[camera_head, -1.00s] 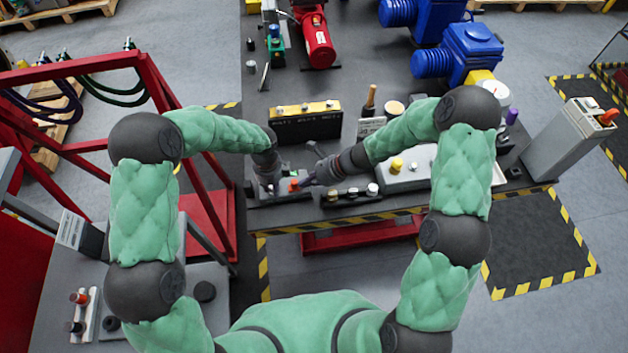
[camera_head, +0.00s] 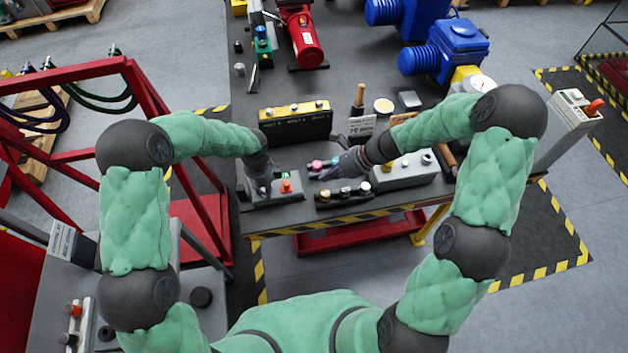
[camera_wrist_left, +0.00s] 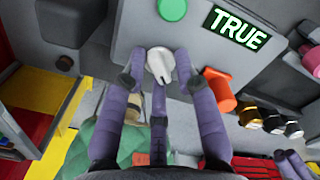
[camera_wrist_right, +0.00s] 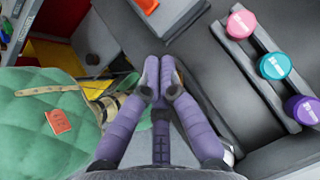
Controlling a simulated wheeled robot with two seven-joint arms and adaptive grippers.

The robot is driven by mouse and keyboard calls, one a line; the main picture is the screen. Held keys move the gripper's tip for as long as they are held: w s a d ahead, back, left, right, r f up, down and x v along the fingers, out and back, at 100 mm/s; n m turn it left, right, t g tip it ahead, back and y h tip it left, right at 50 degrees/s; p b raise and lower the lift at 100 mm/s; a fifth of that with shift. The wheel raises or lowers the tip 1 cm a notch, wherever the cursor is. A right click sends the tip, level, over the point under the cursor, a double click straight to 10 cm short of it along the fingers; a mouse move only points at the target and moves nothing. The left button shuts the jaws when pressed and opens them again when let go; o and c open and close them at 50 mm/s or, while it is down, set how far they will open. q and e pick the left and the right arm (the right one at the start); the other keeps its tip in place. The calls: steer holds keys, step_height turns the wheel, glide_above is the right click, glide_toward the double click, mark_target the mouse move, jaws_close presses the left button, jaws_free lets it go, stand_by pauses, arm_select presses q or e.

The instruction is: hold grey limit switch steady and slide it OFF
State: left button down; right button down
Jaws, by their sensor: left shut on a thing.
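A grey box (camera_head: 290,195) at the front left of the dark bench carries an orange knob (camera_head: 286,186). In the left wrist view its face shows a pale grey switch knob (camera_wrist_left: 160,64), a green button (camera_wrist_left: 172,8), the orange knob (camera_wrist_left: 219,88) and a lit "TRUE" sign (camera_wrist_left: 236,27). My left gripper (camera_wrist_left: 160,80) is shut on the grey knob, its purple fingers on either side. In the head view my left gripper (camera_head: 262,190) covers the knob. My right gripper (camera_head: 314,177) is right of the box; in the right wrist view its fingertips (camera_wrist_right: 160,65) are together and empty.
A strip with pink (camera_wrist_right: 241,22), teal (camera_wrist_right: 275,66) and purple (camera_wrist_right: 306,110) knobs lies beside my right gripper. A dark unit with several knobs (camera_head: 345,194) stands right of the grey box. A yellow-topped panel (camera_head: 295,110) stands behind.

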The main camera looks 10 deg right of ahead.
arm_select(q)
steer(key=shift+s+f, duration=0.35)
steer(key=shift+s, duration=0.05)
arm_select(e)
steer(key=shift+v, duration=1.5)
arm_select(q)
steer(key=c, duration=0.8)
jaws_free()
steer(key=shift+w, duration=0.1)
steer(key=shift+c, duration=0.2)
steer(key=shift+w+r, duration=0.15)
